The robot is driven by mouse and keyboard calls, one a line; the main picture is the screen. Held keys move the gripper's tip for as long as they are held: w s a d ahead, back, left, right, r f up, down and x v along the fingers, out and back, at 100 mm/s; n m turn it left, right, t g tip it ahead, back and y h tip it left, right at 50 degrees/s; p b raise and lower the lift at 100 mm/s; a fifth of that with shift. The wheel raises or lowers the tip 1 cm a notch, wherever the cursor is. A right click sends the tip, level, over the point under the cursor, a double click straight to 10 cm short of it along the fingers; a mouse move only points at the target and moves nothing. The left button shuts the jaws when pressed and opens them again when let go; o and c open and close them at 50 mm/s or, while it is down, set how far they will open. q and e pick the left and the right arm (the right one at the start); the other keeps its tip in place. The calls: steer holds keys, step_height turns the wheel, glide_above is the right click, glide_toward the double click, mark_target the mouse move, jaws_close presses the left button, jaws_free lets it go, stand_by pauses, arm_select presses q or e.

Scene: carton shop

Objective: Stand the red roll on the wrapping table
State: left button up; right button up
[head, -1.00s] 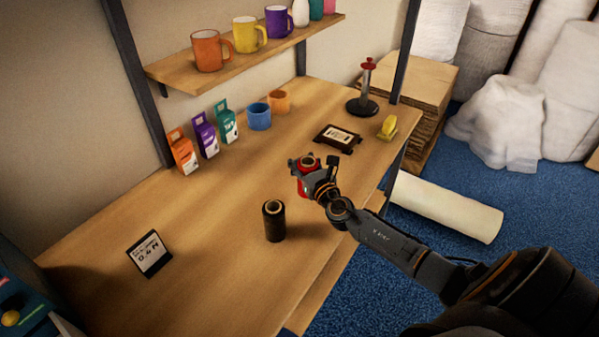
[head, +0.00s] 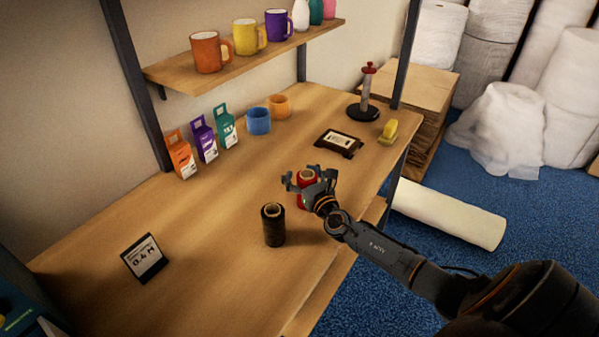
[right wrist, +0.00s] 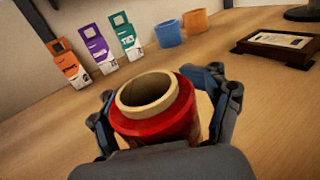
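The red roll (head: 304,199) stands upright on the wooden wrapping table (head: 225,225), beyond the dark roll. Its tan core and red wrap show close up in the right wrist view (right wrist: 165,125). My right gripper (head: 308,178) is around the roll with its fingers spread. In the right wrist view a finger stands on each side, with a gap on the right; contact on the left is hard to tell. The gripper hides part of the roll. My left gripper is not in view.
A dark roll (head: 273,226) stands close by at front left. A sign (head: 144,259) is at left, a framed plaque (head: 339,143) behind, and a stand (head: 365,95) farther back. Boxes and cups line the wall side. The table's middle is clear.

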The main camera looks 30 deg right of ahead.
steer(key=shift+r, duration=0.1)
steer(key=shift+r+p, duration=0.2)
steer(key=shift+p, duration=0.15)
steer(key=s, duration=0.7)
steer(key=s+a+b, duration=0.1)
steer(key=s, duration=0.2)
steer(key=shift+s+a+f, duration=0.1)
steer(key=shift+s+f, duration=0.1)
steer(key=shift+s, duration=0.05)
steer(key=shift+s+a+r, duration=0.1)
steer(key=shift+s, duration=0.65)
